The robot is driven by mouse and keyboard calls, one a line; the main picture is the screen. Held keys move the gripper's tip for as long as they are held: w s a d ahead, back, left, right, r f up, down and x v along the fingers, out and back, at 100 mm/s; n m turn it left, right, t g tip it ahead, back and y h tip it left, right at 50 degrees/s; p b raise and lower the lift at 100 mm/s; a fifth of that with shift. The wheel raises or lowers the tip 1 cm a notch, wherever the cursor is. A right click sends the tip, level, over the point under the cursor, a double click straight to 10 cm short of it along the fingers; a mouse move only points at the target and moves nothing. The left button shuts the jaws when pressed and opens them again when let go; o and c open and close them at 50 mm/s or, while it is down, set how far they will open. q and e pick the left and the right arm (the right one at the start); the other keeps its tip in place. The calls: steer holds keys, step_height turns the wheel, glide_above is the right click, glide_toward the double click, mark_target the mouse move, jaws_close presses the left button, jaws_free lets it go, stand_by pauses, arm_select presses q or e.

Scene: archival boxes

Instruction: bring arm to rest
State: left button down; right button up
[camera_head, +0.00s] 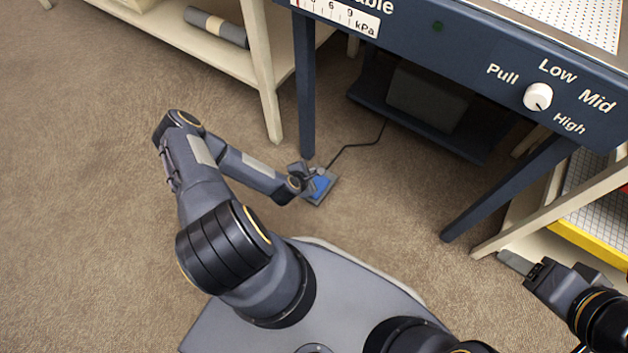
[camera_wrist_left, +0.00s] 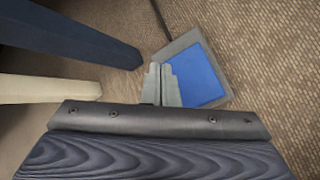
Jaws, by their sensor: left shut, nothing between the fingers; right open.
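My left arm reaches out over the floor in the head view, and its left gripper (camera_head: 312,172) is above a foot pedal (camera_head: 320,187) with a blue top. In the left wrist view the left gripper's fingers (camera_wrist_left: 161,84) are together and empty, overlapping the left edge of the blue pedal (camera_wrist_left: 200,75). I cannot tell whether they touch it. My right gripper (camera_head: 519,263) is at the lower right of the head view, open, beside the shelf unit; its fingers are only partly clear.
A dark blue table (camera_head: 470,60) with a white knob (camera_head: 537,96) stands ahead; its legs (camera_head: 305,100) come down near the left gripper. A cream shelf (camera_head: 257,60) is behind at left. A cable (camera_head: 362,144) runs from the pedal. Carpet (camera_head: 80,200) at left is clear.

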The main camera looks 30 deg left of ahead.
stand_by(0.4)
arm_select(q)
steer(key=w+a+r+m+g+h, duration=0.1)
steer(key=w+r+m, duration=0.1)
steer(key=r+m, duration=0.75)
steer(key=w+a+r+m+g+h, duration=0.15)
steer(key=r+m, duration=0.25)
steer(key=r, duration=1.1)
steer(key=s+d+r+m, duration=0.35)
steer(key=s+r, duration=0.35)
steer(key=r, duration=0.3)
steer(key=s+d+r+m, duration=0.2)
steer(key=s+r+m, duration=0.2)
steer(key=s+r, duration=0.45)
steer(key=s+d+r+m+h, duration=0.2)
steer(key=s+d+r+m, duration=0.3)
steer(key=s, duration=0.4)
step_height(320, 180, up, 37)
steer(key=g+p, duration=0.1)
steer(key=p, duration=3.5)
steer(key=shift+a+f, duration=0.2)
steer(key=shift+a, duration=0.1)
steer(key=shift+f+y, duration=0.15)
steer(key=shift+y, duration=0.1)
